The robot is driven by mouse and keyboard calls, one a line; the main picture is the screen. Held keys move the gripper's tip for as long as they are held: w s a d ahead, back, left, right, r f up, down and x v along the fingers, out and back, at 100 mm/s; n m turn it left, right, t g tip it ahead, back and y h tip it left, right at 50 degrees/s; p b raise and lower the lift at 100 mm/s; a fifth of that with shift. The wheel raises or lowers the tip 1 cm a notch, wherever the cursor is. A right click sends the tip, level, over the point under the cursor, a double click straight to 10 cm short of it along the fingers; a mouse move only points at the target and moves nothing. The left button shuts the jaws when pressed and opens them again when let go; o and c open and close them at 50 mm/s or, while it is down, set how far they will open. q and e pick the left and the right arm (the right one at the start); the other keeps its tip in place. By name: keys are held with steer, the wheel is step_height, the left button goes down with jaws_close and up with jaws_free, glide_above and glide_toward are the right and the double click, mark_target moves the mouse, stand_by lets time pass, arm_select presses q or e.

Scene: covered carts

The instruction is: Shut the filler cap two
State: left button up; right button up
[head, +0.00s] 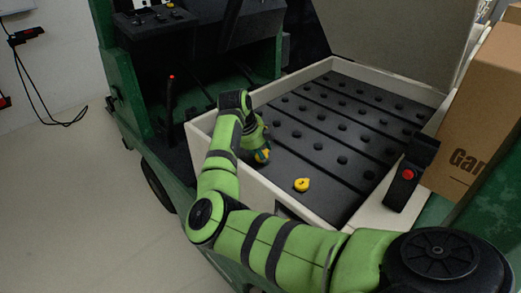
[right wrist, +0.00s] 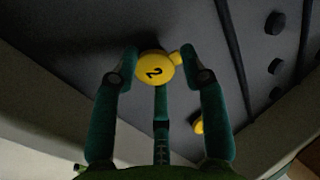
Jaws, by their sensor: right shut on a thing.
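Filler cap two (right wrist: 155,67) is a round yellow cap with a black "2" and a small side tab, facing the camera in the right wrist view. My right gripper (right wrist: 158,75) has its green fingers around it, one on each side, with a third finger below. In the head view my right gripper (head: 258,148) is low over the near left part of the black battery top, with yellow of the cap (head: 262,156) showing at the fingers. How the cap sits on its filler opening is hidden. My left gripper is not in view.
Another yellow cap (head: 302,184) lies on the battery top (head: 325,120) to the right of the gripper; a yellow cap (right wrist: 198,127) also shows in the wrist view. A pale rim (head: 268,192) surrounds the battery. A black handle with a red button (head: 408,174) and a cardboard box (head: 483,115) stand right.

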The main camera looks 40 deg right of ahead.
steer(key=f+y, duration=0.1)
steer(key=y, duration=0.1)
steer(key=shift+a+f+y, duration=0.1)
steer(key=shift+y, duration=0.2)
steer(key=shift+w+f+g+y+b, duration=0.15)
steer(key=shift+y+b, duration=0.1)
steer(key=shift+y, duration=0.3)
steer(key=shift+s+f+g+y+b, duration=0.15)
steer(key=shift+y+b, duration=0.1)
steer(key=shift+y, duration=0.3)
steer(key=o, duration=1)
steer(key=shift+o, duration=0.2)
steer(key=shift+w+r, duration=0.1)
steer(key=shift+r, duration=0.1)
steer(key=shift+d+r, duration=0.2)
steer(key=shift+d, duration=0.1)
steer(key=shift+r, duration=0.35)
step_height(320, 180, up, 11)
